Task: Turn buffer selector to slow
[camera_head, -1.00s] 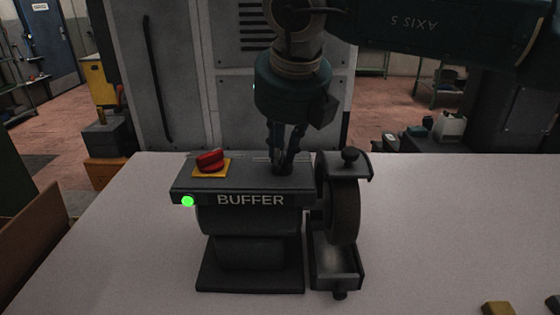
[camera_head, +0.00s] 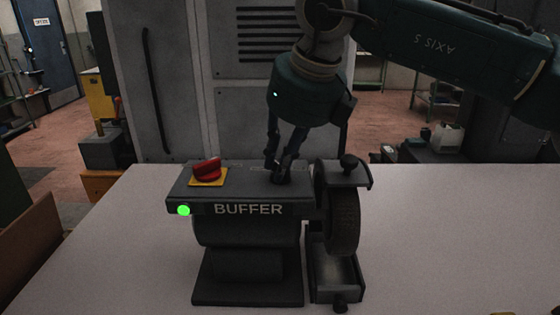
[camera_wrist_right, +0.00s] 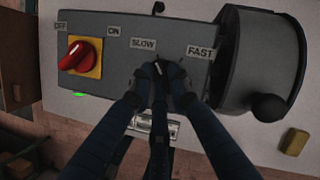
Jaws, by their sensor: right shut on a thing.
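The buffer (camera_head: 248,262) is a dark machine on the white table, with a grey top panel. Its small black selector (camera_wrist_right: 159,69) sits below the SLOW (camera_wrist_right: 143,43) and FAST (camera_wrist_right: 200,53) labels in the wrist view. My right gripper (camera_head: 278,178) reaches down to the panel, its fingers tilted, and is shut on the selector. In the wrist view the fingertips (camera_wrist_right: 166,88) hide most of the selector. I cannot tell surely which label it points to. My left gripper is not in view.
A red switch (camera_head: 207,170) on a yellow plate, labelled OFF and ON, stands left on the panel. A green lamp (camera_head: 183,211) glows at the front left. The wheel (camera_head: 343,222) and its guard are close right of my gripper. The table (camera_head: 440,240) at right is mostly clear.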

